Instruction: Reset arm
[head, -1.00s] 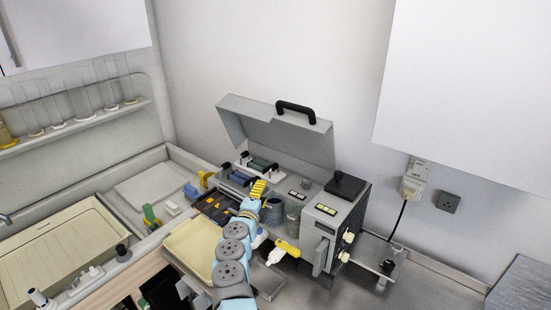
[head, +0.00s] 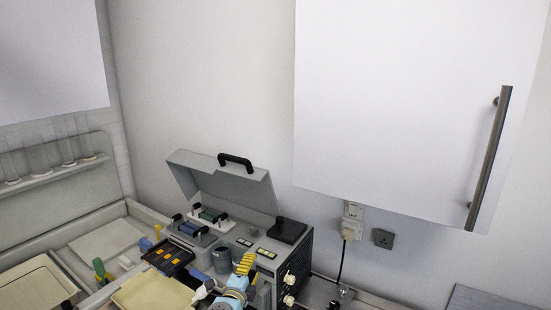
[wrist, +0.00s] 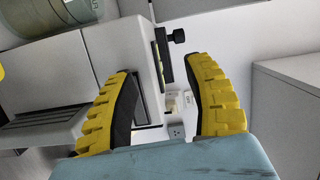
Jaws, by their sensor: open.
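My gripper (head: 245,265) is at the lower middle of the head view, in front of the grey machine (head: 264,266) with its lid (head: 225,180) raised. Its yellow ribbed fingers show spread apart in the wrist view (wrist: 165,105). Nothing is between them. In the wrist view, the pale machine body (wrist: 120,60) and a black knob (wrist: 177,36) lie beyond the fingers. My pale blue arm reaches up from the bottom edge of the head view, and most of it is out of frame.
A cream tray (head: 128,298) and a black tray with orange pieces (head: 167,257) lie left of my gripper. A white wall cabinet (head: 395,100) hangs at the upper right. A plugged-in socket (head: 352,222) with a black cable is on the wall below it.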

